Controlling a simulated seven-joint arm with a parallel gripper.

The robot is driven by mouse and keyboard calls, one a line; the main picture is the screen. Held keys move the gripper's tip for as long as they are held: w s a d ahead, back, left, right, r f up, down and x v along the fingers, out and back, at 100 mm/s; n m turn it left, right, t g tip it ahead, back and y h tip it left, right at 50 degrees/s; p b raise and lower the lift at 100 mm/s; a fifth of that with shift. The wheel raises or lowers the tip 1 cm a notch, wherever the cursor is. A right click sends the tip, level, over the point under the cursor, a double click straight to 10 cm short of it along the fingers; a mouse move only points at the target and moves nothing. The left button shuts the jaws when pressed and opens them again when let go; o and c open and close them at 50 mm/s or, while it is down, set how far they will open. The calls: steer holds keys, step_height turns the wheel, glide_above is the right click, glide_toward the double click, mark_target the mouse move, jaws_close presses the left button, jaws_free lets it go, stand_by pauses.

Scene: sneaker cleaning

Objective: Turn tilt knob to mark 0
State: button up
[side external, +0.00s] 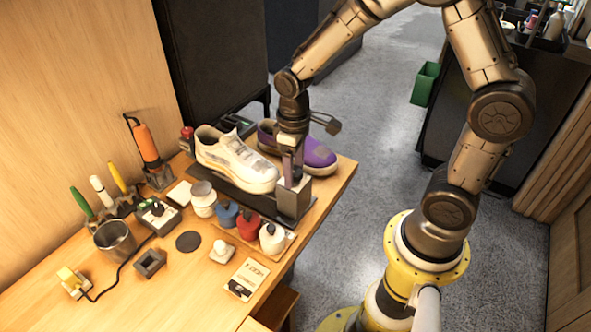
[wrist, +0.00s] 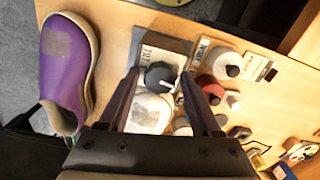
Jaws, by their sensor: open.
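The tilt knob (wrist: 159,75) is a dark round knob on a grey block (wrist: 176,45) with lettering on its face, partly legible in the wrist view. In the side view the grey block (side external: 294,202) stands at the table's right front, by the white sneaker's toe. My gripper (wrist: 159,73) is open, its two dark fingers on either side of the knob. I cannot tell whether they touch it. A light mark shows at the knob's lower right; the scale and its 0 are not readable. In the side view my gripper (side external: 291,172) points down over the block and hides most of the knob.
The white sneaker (side external: 235,157) and purple shoe (side external: 310,151) lie close beside the block. Blue, red and white bottles (side external: 247,224) stand just in front. The table edge is near on the right.

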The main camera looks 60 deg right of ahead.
steer(key=m, duration=0.5)
steer(key=shift+m, duration=0.3)
jaws_close()
steer(key=shift+n, duration=1)
jaws_free()
steer(key=shift+r, duration=2.5)
